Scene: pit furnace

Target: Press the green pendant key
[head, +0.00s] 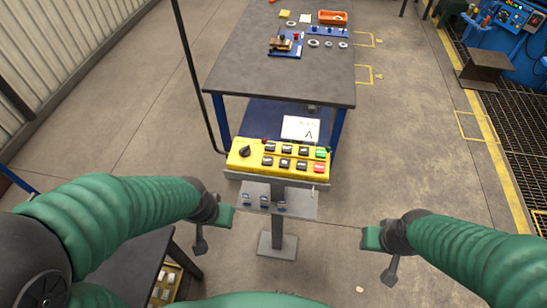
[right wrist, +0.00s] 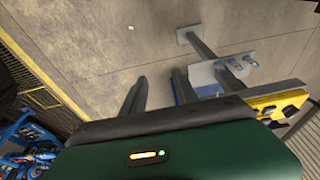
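The yellow pendant box (head: 240,163) stands on a grey post in the middle of the head view. Its green key (head: 321,154) is at the right end of the upper row, above a red key (head: 319,168). My left gripper (head: 200,246) is left of and nearer than the pendant, apart from it; its opening cannot be made out. My right gripper (head: 389,272) is right of and nearer than the pendant, touching nothing. In the right wrist view its two fingers (right wrist: 160,84) stand apart and empty, with part of the pendant (right wrist: 268,104) at the right edge; the green key is not discernible there.
A grey shelf (head: 305,203) with small blue-marked items is below the pendant. A dark workbench (head: 280,75) with parts and an orange tray (head: 332,17) stands behind. A white sign (head: 300,128) lies behind the box. A thin dark pole rises at left. Floor at right is mostly clear.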

